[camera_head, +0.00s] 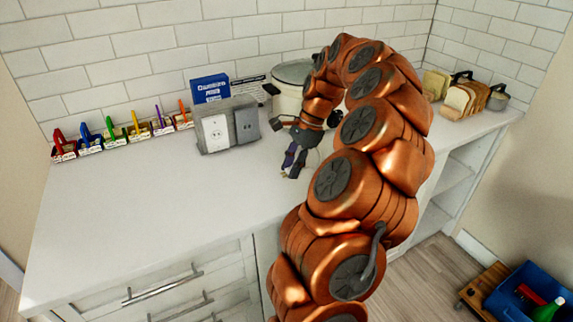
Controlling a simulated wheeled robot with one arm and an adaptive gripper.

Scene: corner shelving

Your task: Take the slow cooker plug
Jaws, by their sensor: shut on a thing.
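The slow cooker (287,96), a cream pot with a pale lid, stands on the counter against the back wall, partly hidden behind my arm. My gripper (292,168) is in front of it, low over the counter, with its fingers pointing down. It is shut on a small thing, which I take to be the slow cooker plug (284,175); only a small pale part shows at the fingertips. The fingers hide most of it. I cannot tell whether it touches the counter. A grey outlet box (228,126) with a white socket plate stands left of my gripper.
A blue box (209,89) stands behind the outlet box. Several small holders with coloured pens (112,128) line the wall at left. Bread slices (466,99) stand at the far right. The front left of the counter (130,210) is clear. A blue crate (528,290) is on the floor at right.

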